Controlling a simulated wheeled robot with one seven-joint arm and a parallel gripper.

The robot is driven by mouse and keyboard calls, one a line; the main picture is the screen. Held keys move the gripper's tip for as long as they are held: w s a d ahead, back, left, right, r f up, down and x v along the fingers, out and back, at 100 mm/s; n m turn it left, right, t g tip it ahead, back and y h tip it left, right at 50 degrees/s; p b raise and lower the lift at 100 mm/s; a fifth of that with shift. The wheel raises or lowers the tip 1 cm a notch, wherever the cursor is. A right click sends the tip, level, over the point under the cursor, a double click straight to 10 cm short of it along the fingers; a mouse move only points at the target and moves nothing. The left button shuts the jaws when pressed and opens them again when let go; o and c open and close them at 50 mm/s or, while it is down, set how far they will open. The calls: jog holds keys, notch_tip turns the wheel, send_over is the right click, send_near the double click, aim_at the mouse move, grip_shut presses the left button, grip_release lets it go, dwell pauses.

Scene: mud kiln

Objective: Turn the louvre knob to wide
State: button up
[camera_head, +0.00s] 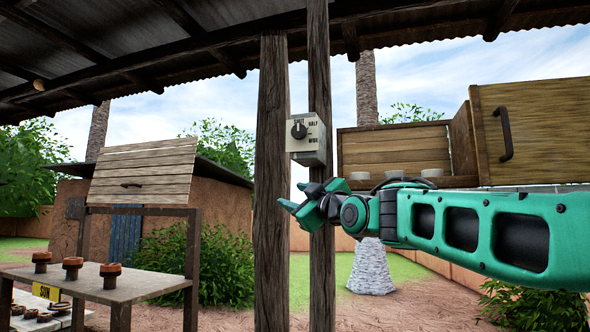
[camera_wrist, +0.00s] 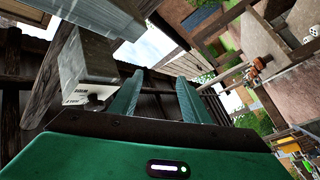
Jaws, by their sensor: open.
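The louvre control is a pale box (camera_head: 305,153) on a wooden post, with a dark round knob (camera_head: 299,131) on its face. The face carries the words shut, half and wide from top to bottom right. The knob's mark seems to point up towards shut, but it is small. My gripper (camera_head: 292,196) is open and empty, below the box and apart from it, with its fingers pointing left. In the wrist view the box (camera_wrist: 86,72) and knob (camera_wrist: 95,104) lie left of my open fingers (camera_wrist: 159,80), not between them.
Two wooden posts (camera_head: 271,240) stand close by the box and my gripper. A wooden cabinet (camera_head: 395,150) with pale round things and a handled door (camera_head: 530,130) is at right.

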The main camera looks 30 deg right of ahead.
aim_at(301, 134)
jog(key=s+d+r+n+t+h, duration=0.1)
jog(key=s+r+t, duration=0.1)
jog(key=r, duration=0.4)
jog(key=s+d+r+n+t, duration=0.2)
jog(key=s+r, duration=0.1)
jog(key=r, duration=0.4)
jog(key=x, duration=1)
jog(key=shift+w+a, duration=0.1)
jog(key=shift+w, duration=0.2)
jog(key=shift+m, duration=0.3)
jog(key=c, duration=0.8)
